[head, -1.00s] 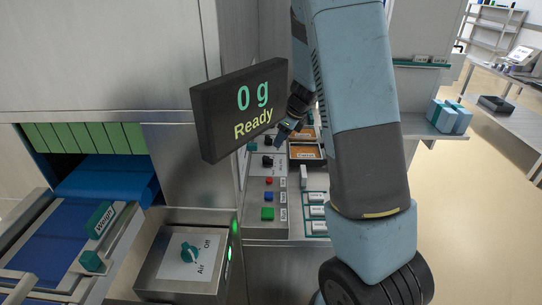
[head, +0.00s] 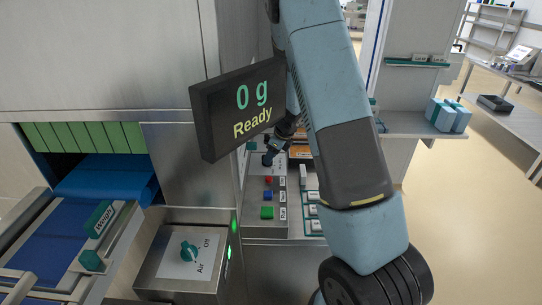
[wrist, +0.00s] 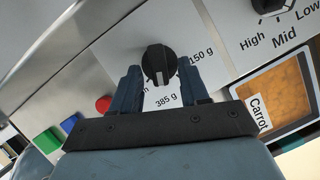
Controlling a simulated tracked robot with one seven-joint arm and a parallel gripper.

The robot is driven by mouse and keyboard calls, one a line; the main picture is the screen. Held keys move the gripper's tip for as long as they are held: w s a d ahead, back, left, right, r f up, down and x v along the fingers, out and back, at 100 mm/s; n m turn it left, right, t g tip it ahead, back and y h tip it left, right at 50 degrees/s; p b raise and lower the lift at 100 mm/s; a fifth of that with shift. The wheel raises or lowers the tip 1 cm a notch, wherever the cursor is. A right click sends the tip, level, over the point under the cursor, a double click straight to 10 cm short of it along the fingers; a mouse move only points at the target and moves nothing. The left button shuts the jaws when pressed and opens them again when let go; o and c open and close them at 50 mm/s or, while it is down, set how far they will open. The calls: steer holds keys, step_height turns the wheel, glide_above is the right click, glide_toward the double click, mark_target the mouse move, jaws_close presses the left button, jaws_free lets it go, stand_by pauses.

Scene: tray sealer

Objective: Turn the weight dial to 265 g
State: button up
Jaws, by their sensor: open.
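The weight dial (wrist: 158,58) is a black round knob on a white plate in the wrist view. Printed marks near it read 150 g and 385 g; another mark at its left is partly hidden, and I cannot read a 265 g mark. A pale line on the knob's near side points roughly toward 385 g. My gripper (wrist: 160,78) is open, with one finger on each side of the dial; I cannot tell whether they touch it. In the head view my gripper (head: 271,155) is low over the control panel and hides the dial. The display (head: 240,108) reads 0 g, Ready.
Red (wrist: 103,104), blue (wrist: 69,123) and green (wrist: 46,141) buttons sit left of the dial. Another black dial (wrist: 268,4), marked Mid and High, is at upper right. An orange Carrot tray (wrist: 284,92) lies at the right. The display overhangs the panel's left side.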

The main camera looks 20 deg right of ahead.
jaws_close()
steer(key=shift+w, duration=0.1)
stand_by(0.4)
steer(key=n, duration=0.1)
steer(key=n+g, duration=0.1)
steer(key=n, duration=0.2)
steer(key=shift+w+d+n+g+y, duration=0.25)
steer(key=shift+w+n+g+y, duration=0.05)
steer(key=shift+w+y, duration=0.1)
steer(key=shift+w+r+n+g, duration=0.15)
steer(key=shift+n+g, duration=0.65)
steer(key=shift+n, duration=1.2)
steer(key=shift+w, duration=0.1)
jaws_free()
steer(key=v, duration=1.3)
steer(key=shift+d+r, duration=0.15)
